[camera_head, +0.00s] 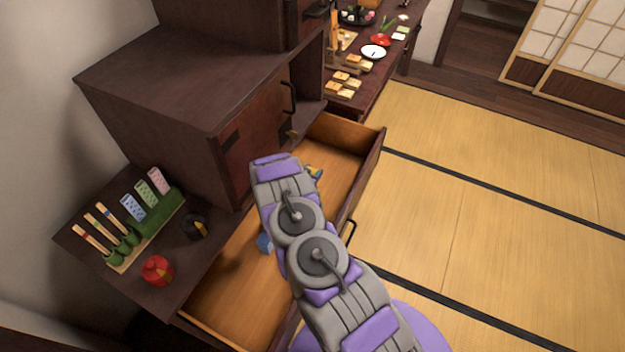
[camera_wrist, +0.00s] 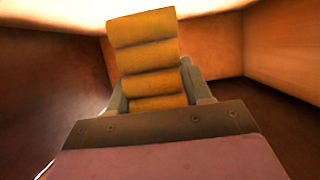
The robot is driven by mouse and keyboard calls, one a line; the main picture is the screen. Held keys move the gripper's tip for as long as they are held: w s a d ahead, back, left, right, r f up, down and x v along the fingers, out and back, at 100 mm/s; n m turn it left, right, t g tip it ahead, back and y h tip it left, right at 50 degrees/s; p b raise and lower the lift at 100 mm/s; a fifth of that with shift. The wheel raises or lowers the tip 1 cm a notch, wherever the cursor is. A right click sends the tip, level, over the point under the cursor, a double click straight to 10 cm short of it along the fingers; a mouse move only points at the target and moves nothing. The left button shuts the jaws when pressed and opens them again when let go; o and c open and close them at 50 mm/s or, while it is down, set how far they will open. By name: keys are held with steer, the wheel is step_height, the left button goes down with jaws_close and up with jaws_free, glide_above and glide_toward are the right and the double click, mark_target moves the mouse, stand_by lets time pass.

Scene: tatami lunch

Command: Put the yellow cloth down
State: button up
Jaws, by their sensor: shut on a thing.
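The yellow cloth (camera_wrist: 145,50) is a thick folded or rolled bundle with several ridges, seen upright in the middle of the wrist view. My gripper (camera_wrist: 153,84) is shut on it, with a grey finger at each side of its lower part. Brown drawer-like walls surround it in the wrist view. In the head view my arm reaches over the open drawer (camera_head: 235,290) and hides my gripper and most or all of the cloth. I cannot tell whether the cloth touches the drawer floor.
In the drawer, a small blue thing (camera_head: 265,243) and a yellow-and-blue thing (camera_head: 314,171) show beside my arm. A dark cabinet (camera_head: 215,90) stands behind. The side shelf holds a green rack (camera_head: 160,222), a red pot (camera_head: 157,270) and a black pot (camera_head: 194,227). Tatami (camera_head: 500,180) is clear at right.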

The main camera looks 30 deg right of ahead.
steer(key=f, duration=0.1)
steer(key=d+f+b, duration=0.1)
steer(key=d+f, duration=0.1)
steer(key=f, duration=0.1)
steer(key=shift+s+f, duration=0.1)
steer(key=shift+s, duration=0.05)
steer(key=shift+a, duration=0.15)
steer(key=o, duration=0.7)
steer(key=shift+a, duration=0.25)
steer(key=shift+c, duration=0.2)
steer(key=o, duration=0.3)
steer(key=shift+a+r, duration=0.25)
steer(key=shift+a, duration=0.05)
steer(key=shift+o, duration=0.4)
steer(key=shift+d, duration=0.35)
steer(key=shift+s+a+r, duration=0.1)
steer(key=shift+s+a, duration=0.05)
steer(key=p+v, duration=0.2)
steer(key=v, duration=0.8)
steer(key=shift+a+r, duration=0.15)
steer(key=shift+a, duration=0.2)
steer(key=shift+s+a+r, duration=0.15)
steer(key=shift+s, duration=0.2)
steer(key=shift+a, duration=0.25)
